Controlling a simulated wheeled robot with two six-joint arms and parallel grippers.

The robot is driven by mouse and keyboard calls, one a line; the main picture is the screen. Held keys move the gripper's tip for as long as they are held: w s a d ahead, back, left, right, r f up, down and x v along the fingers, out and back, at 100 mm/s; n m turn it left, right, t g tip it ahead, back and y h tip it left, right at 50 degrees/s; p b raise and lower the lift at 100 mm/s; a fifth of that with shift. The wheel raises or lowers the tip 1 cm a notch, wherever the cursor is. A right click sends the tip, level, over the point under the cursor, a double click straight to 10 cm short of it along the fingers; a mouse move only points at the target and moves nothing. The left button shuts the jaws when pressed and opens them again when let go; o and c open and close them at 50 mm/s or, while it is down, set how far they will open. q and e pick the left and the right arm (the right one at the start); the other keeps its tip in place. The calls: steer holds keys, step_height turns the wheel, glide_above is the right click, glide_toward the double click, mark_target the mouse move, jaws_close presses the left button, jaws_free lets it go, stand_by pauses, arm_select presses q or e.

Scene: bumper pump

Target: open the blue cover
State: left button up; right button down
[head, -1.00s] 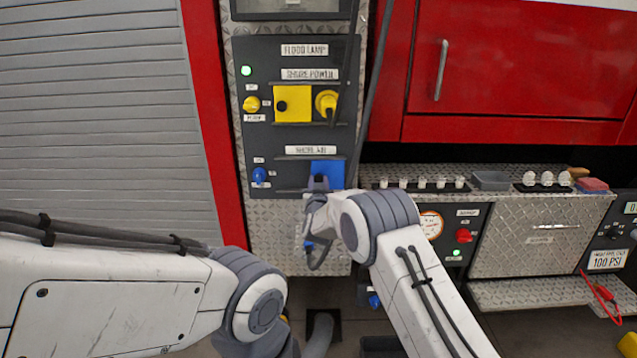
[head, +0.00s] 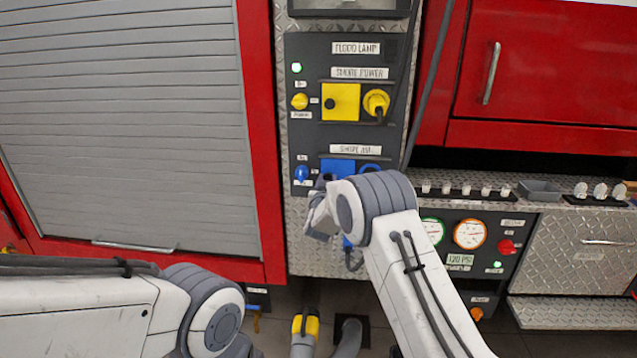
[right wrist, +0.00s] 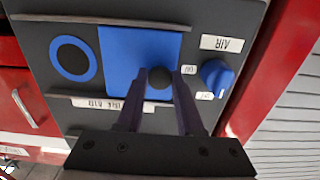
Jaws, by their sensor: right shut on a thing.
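The blue cover (head: 338,164) is a flat square plate between two rails on the dark panel, under a shore air label. The right wrist view shows the cover (right wrist: 117,50) upside down, with a round black knob (right wrist: 158,82) on it. My right gripper (right wrist: 160,76) is shut on this knob, one finger on each side. In the head view the right gripper is mostly hidden behind my wrist. A blue ring port (right wrist: 72,58) lies uncovered beside the cover, and it shows right of the cover in the head view (head: 370,167). My left gripper is out of view.
A blue rotary knob (right wrist: 216,76) sits close to the cover on the side away from the port. Above are a yellow cover (head: 340,102) and a yellow plug (head: 376,103) with its cable. A dark hose (head: 436,75) hangs right of the panel.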

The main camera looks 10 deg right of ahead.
steer(key=c, duration=0.5)
jaws_free()
steer(key=shift+s+a, duration=0.1)
steer(key=shift+s, duration=0.15)
steer(key=b+v, duration=0.1)
steer(key=v, duration=0.8)
steer(key=shift+s+b, duration=0.4)
steer(key=shift+s, duration=0.05)
